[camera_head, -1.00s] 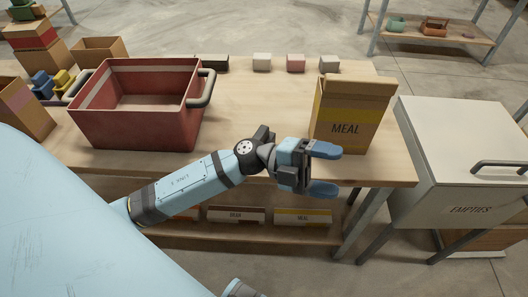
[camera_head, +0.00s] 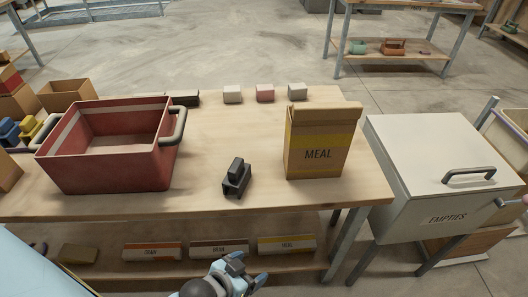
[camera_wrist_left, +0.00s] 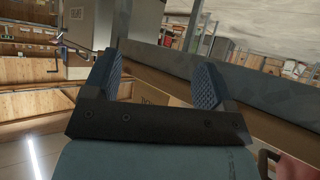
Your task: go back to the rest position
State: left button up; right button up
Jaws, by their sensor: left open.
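My left gripper (camera_head: 246,276) is low at the bottom edge of the head view, in front of the table and below its top. In the left wrist view its two blue ridged fingers (camera_wrist_left: 156,80) stand wide apart with nothing held between them. The head view cuts off most of my left arm. My right gripper is not recognisable in any view.
The wooden table (camera_head: 215,206) carries a red tub (camera_head: 120,178), a small black object (camera_head: 236,178) and a MEAL box (camera_head: 315,158). Labelled bins (camera_head: 286,245) are on the lower shelf, near my left gripper. A white EMPTIES chest (camera_head: 410,160) stands right.

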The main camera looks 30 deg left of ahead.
notch_tip(320, 180, up, 14)
jog(key=s+d+p, duration=0.1)
jog(key=p, duration=1.7)
jog(key=shift+d+r+h, duration=0.15)
jog(key=shift+r+h, duration=0.1)
jog(key=shift+h, duration=0.05)
jog(key=shift+r, duration=0.3)
